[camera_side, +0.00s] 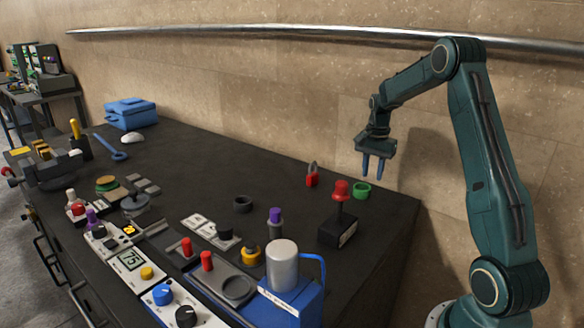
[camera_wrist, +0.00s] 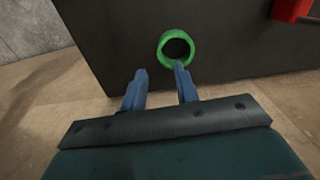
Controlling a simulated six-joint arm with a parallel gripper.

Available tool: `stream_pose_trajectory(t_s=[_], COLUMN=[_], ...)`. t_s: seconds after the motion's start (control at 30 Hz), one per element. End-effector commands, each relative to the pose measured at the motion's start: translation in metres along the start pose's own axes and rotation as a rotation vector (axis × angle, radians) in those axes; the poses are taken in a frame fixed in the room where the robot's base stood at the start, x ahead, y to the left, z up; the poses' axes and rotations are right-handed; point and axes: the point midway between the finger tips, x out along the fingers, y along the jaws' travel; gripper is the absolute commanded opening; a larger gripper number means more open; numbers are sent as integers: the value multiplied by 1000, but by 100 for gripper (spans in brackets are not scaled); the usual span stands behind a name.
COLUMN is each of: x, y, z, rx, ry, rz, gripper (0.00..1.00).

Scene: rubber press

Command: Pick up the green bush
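The green bush (camera_side: 362,190) is a short bright green ring lying on the black bench top near its back right edge. It also shows in the wrist view (camera_wrist: 164,50), ahead of the fingertips, with its dark hole visible. My gripper (camera_side: 373,174) points down above the bench, a little above the bush. Its two blue fingers are apart with nothing between them. In the wrist view my gripper (camera_wrist: 160,70) has its right fingertip overlapping the lower edge of the ring; I cannot tell whether they touch.
A red padlock (camera_side: 312,175) stands left of the bush. A red-knobbed lever on a black box (camera_side: 338,232) stands in front of it. A grey cylinder on a blue press (camera_side: 283,265) is nearer the camera. The stone wall (camera_side: 300,110) rises behind the bench.

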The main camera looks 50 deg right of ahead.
Motion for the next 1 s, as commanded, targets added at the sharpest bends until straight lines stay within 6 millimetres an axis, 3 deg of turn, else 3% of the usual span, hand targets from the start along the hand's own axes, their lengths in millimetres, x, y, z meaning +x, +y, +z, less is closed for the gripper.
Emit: stream_pose_trajectory(t_s=[0.27,0.63,1.0], x=[9,48,52], y=[0,-1,-1], z=[1,3,3], rx=[0,0,0], ry=[-1,-2,0], rz=[1,2,0], gripper=[30,30,30])
